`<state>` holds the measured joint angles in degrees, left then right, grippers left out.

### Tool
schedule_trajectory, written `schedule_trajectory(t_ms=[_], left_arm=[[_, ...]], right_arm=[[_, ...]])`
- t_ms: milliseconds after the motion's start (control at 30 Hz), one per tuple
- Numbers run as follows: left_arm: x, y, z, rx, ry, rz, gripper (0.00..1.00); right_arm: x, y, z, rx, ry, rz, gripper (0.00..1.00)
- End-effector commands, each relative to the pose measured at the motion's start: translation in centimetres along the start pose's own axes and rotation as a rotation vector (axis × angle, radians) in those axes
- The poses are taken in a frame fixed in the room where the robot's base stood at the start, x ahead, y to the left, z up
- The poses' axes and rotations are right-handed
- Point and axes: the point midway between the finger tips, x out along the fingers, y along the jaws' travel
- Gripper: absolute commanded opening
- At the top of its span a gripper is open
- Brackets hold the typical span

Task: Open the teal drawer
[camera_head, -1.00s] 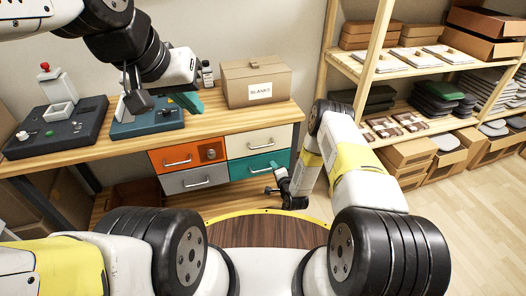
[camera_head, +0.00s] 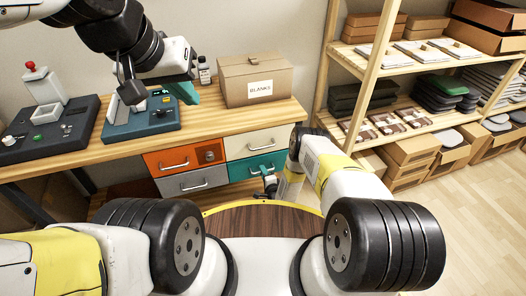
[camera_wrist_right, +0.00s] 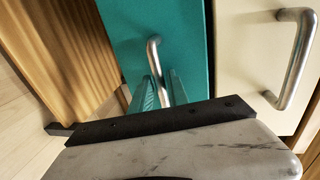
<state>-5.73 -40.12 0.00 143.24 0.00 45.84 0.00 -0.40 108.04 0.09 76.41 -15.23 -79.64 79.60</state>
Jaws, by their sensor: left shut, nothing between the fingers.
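The teal drawer (camera_head: 240,171) is the lower right one in the bench's drawer block and looks shut. It also fills the upper middle of the right wrist view (camera_wrist_right: 180,35), with its metal bar handle (camera_wrist_right: 153,50). My right gripper (camera_head: 268,174) is at the drawer front. In the right wrist view its two teal fingers (camera_wrist_right: 160,80) stand apart on either side of the handle's near end; I cannot tell whether they touch it. My left gripper (camera_head: 186,92) is shut and empty above the bench, far from the drawer.
Above the teal drawer is a cream drawer (camera_head: 250,144), with orange (camera_head: 165,163) and grey (camera_head: 190,182) drawers to the left. A blanks box (camera_head: 255,80) and press devices (camera_head: 140,122) stand on the bench. A wooden shelf (camera_head: 400,60) stands right.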

Motion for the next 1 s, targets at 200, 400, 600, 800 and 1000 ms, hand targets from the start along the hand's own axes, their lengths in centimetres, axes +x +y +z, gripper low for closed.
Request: schedule_trajectory(t_ms=[200, 400, 600, 800, 1000], left_arm=[[0.00, 0.00, 0.00, 0.000, 0.000, 0.000, 0.00], [0.01, 0.00, 0.00, 0.000, 0.000, 0.000, 0.00], [0.00, 0.00, 0.00, 0.000, 0.000, 0.000, 0.00], [0.00, 0.00, 0.00, 0.000, 0.000, 0.000, 0.00], [0.00, 0.00, 0.00, 0.000, 0.000, 0.000, 0.00]], right_arm=[[0.76, -0.02, 0.02, -0.001, -0.001, 0.001, 0.21], [0.74, -0.04, 0.00, -0.001, 0.000, 0.000, 0.11], [0.73, -0.03, -0.01, -0.001, 0.000, 0.001, 0.00], [0.72, -0.02, -0.02, -0.001, 0.000, 0.001, 0.00], [0.71, -0.01, -0.03, -0.001, 0.000, 0.001, 0.00]])
